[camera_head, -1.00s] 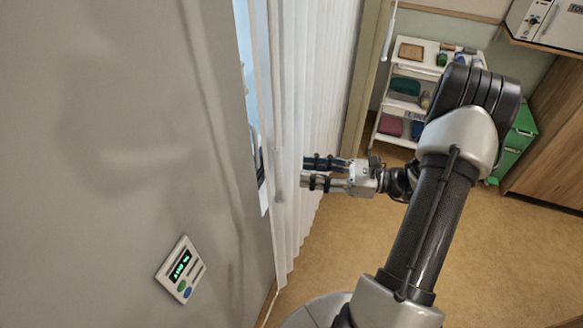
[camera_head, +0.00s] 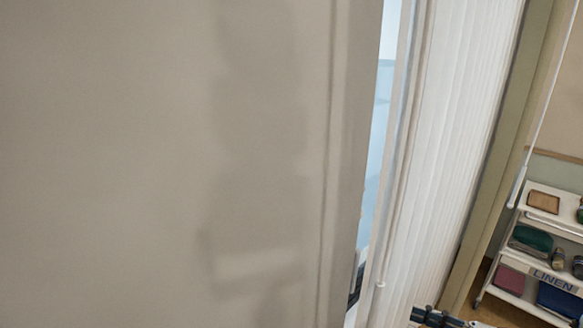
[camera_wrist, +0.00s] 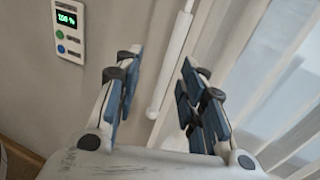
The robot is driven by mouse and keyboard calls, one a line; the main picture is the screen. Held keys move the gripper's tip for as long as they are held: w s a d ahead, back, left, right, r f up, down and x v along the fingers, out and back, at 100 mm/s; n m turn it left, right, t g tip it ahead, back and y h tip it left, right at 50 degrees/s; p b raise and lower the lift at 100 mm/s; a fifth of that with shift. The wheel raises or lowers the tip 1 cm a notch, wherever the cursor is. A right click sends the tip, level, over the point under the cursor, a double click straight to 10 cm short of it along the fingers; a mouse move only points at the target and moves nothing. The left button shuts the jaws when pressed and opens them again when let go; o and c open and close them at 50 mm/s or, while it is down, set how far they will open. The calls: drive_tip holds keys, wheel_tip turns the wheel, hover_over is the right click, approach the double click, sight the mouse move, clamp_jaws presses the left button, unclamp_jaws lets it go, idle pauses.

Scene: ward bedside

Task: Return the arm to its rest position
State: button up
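My gripper (camera_wrist: 158,90) shows in the wrist view with its two blue-padded fingers spread apart. Nothing is held between them. Behind the gap hangs a white blind wand (camera_wrist: 172,65), in front of the wall and apart from the pads as far as I can tell. In the head view only a small dark part of my gripper (camera_head: 436,318) shows at the bottom edge, near the vertical blinds (camera_head: 440,150). The rest of my arm is out of the head view.
A wall control panel (camera_wrist: 68,30) with a lit "100 %" display is at upper left in the wrist view. A linen cart (camera_head: 540,262) with folded cloths stands at the right in the head view. A bare grey wall (camera_head: 150,160) fills the left.

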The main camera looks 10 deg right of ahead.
drive_tip(key=s+a+n+g+h+b, duration=0.2)
drive_tip(key=s+a+n+g+b, duration=0.2)
drive_tip(key=a+n+g, duration=0.7)
drive_tip(key=s+a+f+n+t+h+b, duration=0.2)
drive_tip(key=s+a+n+t+h+b, duration=0.3)
drive_tip(key=n, duration=0.9)
drive_tip(key=s+a+h+b, duration=0.2)
drive_tip(key=s+h+b, duration=0.2)
drive_tip(key=s+h, duration=0.1)
drive_tip(key=shift+s+h+b, duration=0.2)
drive_tip(key=shift+h+b, duration=0.1)
drive_tip(key=shift+h, duration=0.6)
